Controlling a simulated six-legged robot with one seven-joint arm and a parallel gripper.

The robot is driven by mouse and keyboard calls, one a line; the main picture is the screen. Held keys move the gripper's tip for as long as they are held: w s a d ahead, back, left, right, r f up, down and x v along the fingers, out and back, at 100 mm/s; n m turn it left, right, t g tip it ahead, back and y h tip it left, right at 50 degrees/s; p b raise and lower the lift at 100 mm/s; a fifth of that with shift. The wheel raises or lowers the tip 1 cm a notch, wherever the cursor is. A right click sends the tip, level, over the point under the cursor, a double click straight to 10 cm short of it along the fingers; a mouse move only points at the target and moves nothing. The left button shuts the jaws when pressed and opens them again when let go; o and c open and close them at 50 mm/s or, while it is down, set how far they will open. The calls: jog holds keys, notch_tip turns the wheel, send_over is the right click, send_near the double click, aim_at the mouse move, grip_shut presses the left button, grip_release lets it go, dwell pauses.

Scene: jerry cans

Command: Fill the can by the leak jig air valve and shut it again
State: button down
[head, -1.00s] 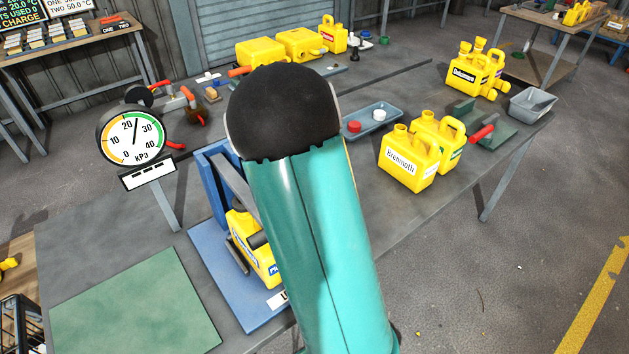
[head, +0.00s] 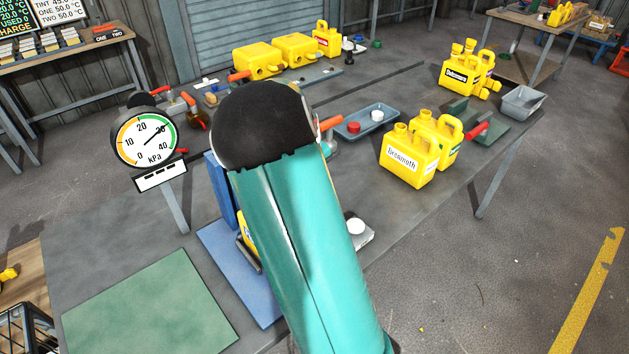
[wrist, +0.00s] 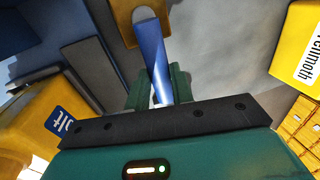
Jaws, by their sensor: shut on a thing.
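In the wrist view, my gripper (wrist: 160,82) is shut on a blue lever (wrist: 150,40), which I take to be the leak jig air valve's handle. The lever rises from a tan base (wrist: 122,18). A yellow can with a blue label (wrist: 28,125) sits in the lower left of that view, by the blue jig (wrist: 30,30). In the head view my arm hides my gripper, the valve and most of that can (head: 242,228). The blue jig base (head: 222,250) shows left of my arm. The gauge needle (head: 154,134) points near 30 kPa.
A Drenmoth can (head: 405,162) and another yellow can stand to the right. Behind them are a blue-grey tray (head: 368,122) with red and white caps and an orange handle (head: 330,122). A green mat (head: 150,310) lies clear at the front left.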

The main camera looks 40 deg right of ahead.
jog(key=c, duration=1.2)
grip_release()
jog(key=shift+c, duration=0.2)
notch_tip(320, 180, up, 14)
jog(key=a, duration=0.2)
jog(key=shift+a+f, duration=0.2)
jog(key=shift+a, duration=0.15)
